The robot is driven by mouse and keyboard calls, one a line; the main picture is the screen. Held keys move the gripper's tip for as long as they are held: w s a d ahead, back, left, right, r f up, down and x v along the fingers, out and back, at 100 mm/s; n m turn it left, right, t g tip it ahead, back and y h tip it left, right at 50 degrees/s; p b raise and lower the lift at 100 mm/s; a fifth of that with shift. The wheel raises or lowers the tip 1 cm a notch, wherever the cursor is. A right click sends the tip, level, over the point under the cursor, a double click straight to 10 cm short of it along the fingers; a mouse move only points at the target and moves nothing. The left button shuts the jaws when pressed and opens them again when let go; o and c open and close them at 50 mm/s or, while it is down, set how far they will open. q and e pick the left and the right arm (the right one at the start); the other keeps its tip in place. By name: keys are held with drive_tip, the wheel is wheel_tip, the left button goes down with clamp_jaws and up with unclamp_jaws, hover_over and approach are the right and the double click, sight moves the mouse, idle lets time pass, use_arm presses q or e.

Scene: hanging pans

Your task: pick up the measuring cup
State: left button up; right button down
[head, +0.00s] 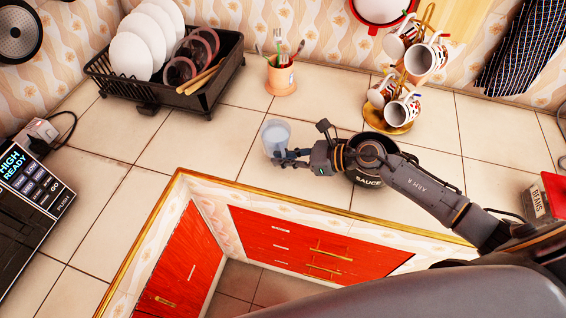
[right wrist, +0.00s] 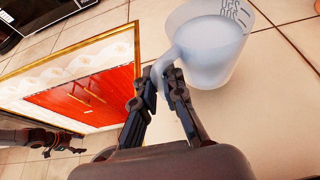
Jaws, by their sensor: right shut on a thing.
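The measuring cup (head: 276,133) is a clear, bluish cup with a handle. It is over the tiled counter near the front edge in the head view. In the right wrist view the measuring cup (right wrist: 208,45) shows its printed markings, and its handle runs down between my fingers. My right gripper (head: 284,158) is shut on that handle, also seen in the right wrist view as the gripper (right wrist: 167,78). I cannot tell whether the cup's base touches the counter.
A dark pot labelled SAUCE (head: 368,178) stands partly under my right arm. A mug rack (head: 398,127), a utensil holder (head: 281,80) and a black dish rack (head: 150,95) stand behind. A dark appliance (head: 30,195) is at left. The counter left of the cup is clear.

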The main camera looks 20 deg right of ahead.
drive_tip(key=s+d+r+b, duration=0.2)
drive_tip(key=s+d+r, duration=0.1)
drive_tip(key=s+r, duration=0.6)
drive_tip(key=shift+s+r, duration=0.2)
drive_tip(key=shift+s, duration=1.85)
drive_tip(key=shift+r, duration=0.15)
